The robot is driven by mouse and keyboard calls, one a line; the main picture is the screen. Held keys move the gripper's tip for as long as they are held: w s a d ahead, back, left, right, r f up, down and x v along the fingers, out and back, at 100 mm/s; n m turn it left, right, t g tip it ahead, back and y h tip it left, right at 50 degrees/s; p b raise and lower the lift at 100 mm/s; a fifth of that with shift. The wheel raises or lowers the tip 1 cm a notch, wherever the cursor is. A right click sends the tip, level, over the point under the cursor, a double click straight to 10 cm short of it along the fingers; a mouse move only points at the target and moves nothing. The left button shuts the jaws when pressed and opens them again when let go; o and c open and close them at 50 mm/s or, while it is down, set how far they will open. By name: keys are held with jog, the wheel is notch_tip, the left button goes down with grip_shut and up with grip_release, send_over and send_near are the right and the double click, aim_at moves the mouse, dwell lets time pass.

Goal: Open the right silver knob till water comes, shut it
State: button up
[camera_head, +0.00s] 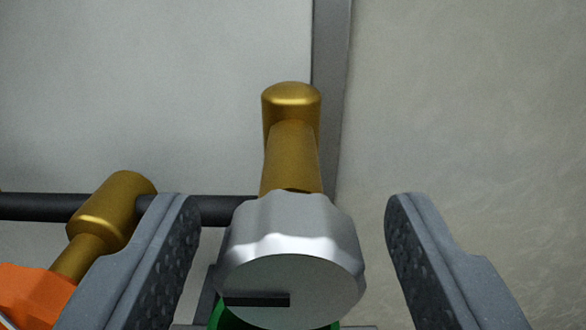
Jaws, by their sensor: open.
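The silver knob (292,248) is a fluted round cap on a brass valve body (291,145), low in the middle of the view. Its face has a dark straight mark pointing left from near its centre. My gripper (291,215) is open, with one finger on each side of the knob. A gap shows between the knob and each finger, wider on the left finger's upper part and clear on the right. No water shows. What lies below the knob is mostly hidden.
An orange knob (32,295) on another brass fitting (112,212) is at the lower left, partly behind my left finger. A dark horizontal pipe (40,207) runs behind. Something green (216,316) shows under the silver knob. Plain wall (470,110) is at the right.

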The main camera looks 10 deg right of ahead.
jog(key=shift+w, duration=0.45)
jog(key=shift+s, duration=0.1)
jog(key=c, duration=1)
jog(key=shift+o, duration=0.2)
jog(key=shift+d, duration=0.15)
jog(key=shift+f, duration=0.1)
